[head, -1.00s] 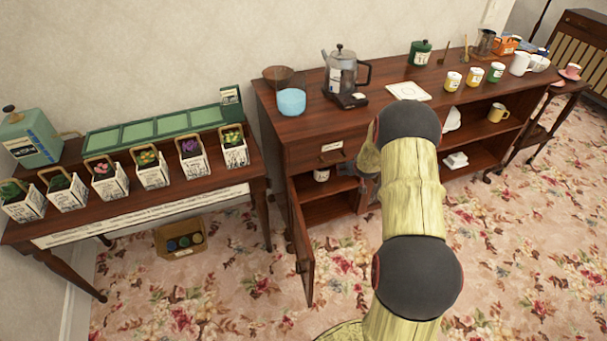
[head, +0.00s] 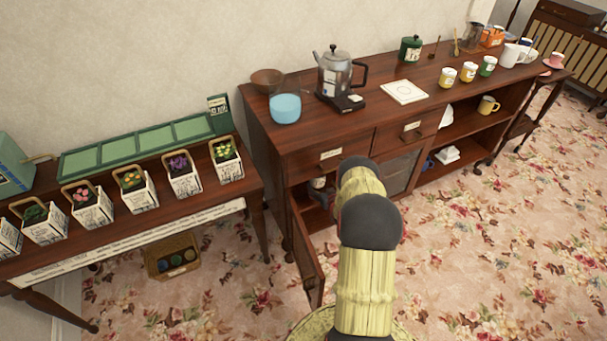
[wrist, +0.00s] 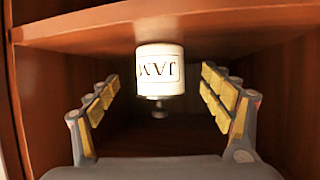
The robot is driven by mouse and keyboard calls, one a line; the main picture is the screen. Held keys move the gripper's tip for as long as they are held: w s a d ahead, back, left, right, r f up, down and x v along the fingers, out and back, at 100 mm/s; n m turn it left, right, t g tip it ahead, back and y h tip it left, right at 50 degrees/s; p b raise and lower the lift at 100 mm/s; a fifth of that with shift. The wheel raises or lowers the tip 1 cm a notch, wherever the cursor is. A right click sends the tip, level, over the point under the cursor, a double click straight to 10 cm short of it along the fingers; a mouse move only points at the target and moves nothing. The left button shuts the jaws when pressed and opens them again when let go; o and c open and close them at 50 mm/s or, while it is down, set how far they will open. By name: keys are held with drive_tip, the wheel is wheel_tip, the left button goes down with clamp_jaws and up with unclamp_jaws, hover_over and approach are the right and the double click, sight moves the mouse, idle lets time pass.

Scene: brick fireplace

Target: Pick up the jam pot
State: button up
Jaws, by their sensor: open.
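The jam pot (wrist: 160,70) is a white cylinder with a black-lettered JAM label. In the wrist view it appears upside down, its base against the wooden surface at the top and its knobbed lid pointing down. It stands inside the open left compartment of the sideboard (head: 290,150). My gripper (wrist: 160,85) is open, with yellow-padded fingers on either side of the pot's line. The pot is between or just beyond the fingertips, with a visible gap on each side. In the head view my arm mostly hides the gripper and the compartment.
The compartment's open door (head: 308,262) swings out left of my arm. Compartment walls lie close outside the fingers. A blue bowl (head: 285,108) and coffee maker (head: 338,78) stand on top. A table with plant baskets (head: 185,172) is at left. Floor at right is clear.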

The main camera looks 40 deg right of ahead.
drive_tip(key=shift+b+x, duration=0.35)
drive_tip(key=shift+x, duration=0.5)
drive_tip(key=b+x, duration=0.3)
drive_tip(key=x, duration=0.2)
drive_tip(key=shift+w+r, duration=0.1)
drive_tip(key=shift+r, duration=0.05)
drive_tip(key=shift+w+d, duration=0.35)
drive_tip(key=shift+w, duration=0.2)
drive_tip(key=c, duration=0.3)
drive_tip(key=c, duration=1.4)
